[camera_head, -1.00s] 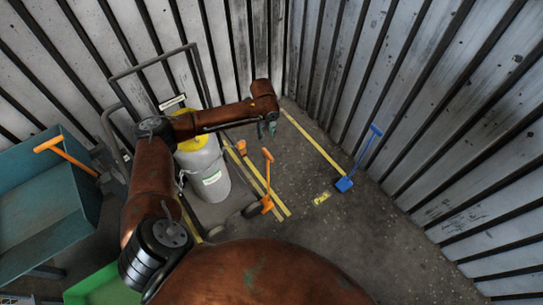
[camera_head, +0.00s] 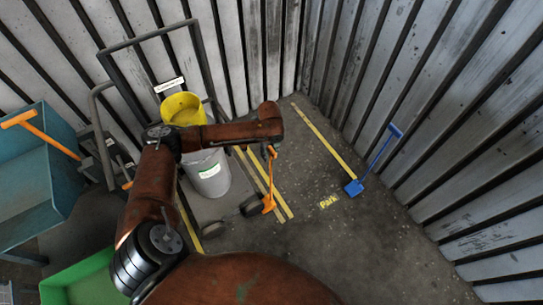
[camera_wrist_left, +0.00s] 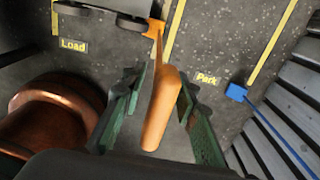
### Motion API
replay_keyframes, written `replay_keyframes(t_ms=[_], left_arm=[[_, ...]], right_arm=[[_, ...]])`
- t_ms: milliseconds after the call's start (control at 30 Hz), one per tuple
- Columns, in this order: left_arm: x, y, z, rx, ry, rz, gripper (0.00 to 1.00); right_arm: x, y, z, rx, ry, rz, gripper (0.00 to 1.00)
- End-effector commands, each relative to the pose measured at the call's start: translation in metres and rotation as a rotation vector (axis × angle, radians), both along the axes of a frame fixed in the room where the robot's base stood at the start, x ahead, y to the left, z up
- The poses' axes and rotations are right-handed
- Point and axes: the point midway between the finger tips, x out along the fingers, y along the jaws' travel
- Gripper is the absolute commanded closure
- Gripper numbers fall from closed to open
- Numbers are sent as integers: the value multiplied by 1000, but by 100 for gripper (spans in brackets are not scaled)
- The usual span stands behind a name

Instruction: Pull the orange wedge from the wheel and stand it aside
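The orange wedge (camera_head: 268,204) sits on the floor against a dark wheel (camera_head: 250,207) of the cart. Its upright orange handle rises toward my left gripper (camera_head: 272,148), which is mostly hidden under my forearm in the head view. In the left wrist view, the green fingers of my left gripper (camera_wrist_left: 158,84) are apart. The orange handle (camera_wrist_left: 160,115) stands between them, with a gap visible at the right finger. The wedge's foot (camera_wrist_left: 154,29) shows beyond the fingertips, close to the cart. My right gripper is in neither view.
The cart (camera_head: 203,208) carries a grey drum with a yellow top (camera_head: 182,108). A blue wedge (camera_head: 354,187) with a long handle stands by the right wall, near the yellow Park label (camera_head: 328,202). Floor near that label is clear. A teal bin (camera_head: 40,190) and green bin (camera_head: 85,280) are left.

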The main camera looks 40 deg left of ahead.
Motion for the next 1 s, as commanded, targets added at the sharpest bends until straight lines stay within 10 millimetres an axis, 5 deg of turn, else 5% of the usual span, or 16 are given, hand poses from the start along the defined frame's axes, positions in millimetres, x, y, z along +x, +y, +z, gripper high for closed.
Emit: replay_keyframes(t_ms=[200, 567, 1000], left_arm=[[0, 0, -19, 1, 2, -1, 72], [0, 0, -21, 1, 0, -1, 72], [0, 0, -21, 1, 0, -1, 100]], right_arm=[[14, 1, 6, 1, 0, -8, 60], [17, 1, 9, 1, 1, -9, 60], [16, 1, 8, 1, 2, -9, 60]])
